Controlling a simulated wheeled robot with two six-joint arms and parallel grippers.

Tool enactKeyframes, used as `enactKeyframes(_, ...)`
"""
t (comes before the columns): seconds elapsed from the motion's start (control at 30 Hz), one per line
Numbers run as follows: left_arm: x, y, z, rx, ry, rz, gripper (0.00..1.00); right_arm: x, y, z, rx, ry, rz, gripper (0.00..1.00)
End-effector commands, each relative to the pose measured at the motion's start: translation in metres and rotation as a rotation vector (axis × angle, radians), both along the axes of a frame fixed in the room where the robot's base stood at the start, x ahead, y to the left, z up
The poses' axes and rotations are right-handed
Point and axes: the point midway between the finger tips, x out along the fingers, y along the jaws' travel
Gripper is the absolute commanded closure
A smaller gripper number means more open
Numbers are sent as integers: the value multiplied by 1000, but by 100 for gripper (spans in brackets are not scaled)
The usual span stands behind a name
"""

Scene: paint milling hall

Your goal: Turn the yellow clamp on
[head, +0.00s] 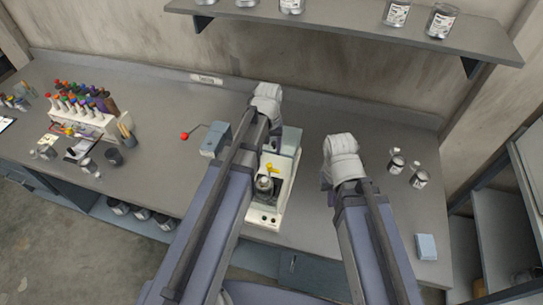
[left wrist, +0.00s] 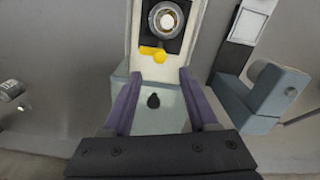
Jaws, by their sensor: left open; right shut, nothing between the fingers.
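The yellow clamp (head: 271,168) sits on the cream and grey machine (head: 265,217), beside a round metal vessel (head: 264,184). In the left wrist view the clamp (left wrist: 153,53) shows as a short bar with a rounded end, just ahead of my left gripper (left wrist: 158,72). Its two purple fingers are open and apart, with nothing between them. In the head view my left gripper (head: 267,100) is over the back of the machine, its fingers hidden by the arm. My right gripper (head: 340,150) is shut and empty, right of the machine; its fingertips are hardly visible.
A blue-grey block (head: 215,140) and a crank with a red knob (head: 185,136) are left of the machine. A rack of colored bottles (head: 85,115) stands farther left. Jars (head: 397,164) and a blue block (head: 426,247) are at right. A shelf (head: 340,22) overhangs the back.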

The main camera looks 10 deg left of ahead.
Motion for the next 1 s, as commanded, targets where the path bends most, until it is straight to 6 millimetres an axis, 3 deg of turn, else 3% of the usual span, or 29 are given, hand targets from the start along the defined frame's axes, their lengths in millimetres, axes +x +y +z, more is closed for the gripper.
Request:
enactKeyframes(0.37, 0, 0, -14, 0, 0, 0, 41, 0, 0, -14, 0, 0, 2, 100)
enactKeyframes(0.8, 0, 0, -68, 0, 0, 0, 41, 0, 0, -68, -2, 1, 11, 100)
enactKeyframes(1.0, 0, 0, -79, 0, 0, 0, 41, 0, 0, -79, -2, 0, 10, 100)
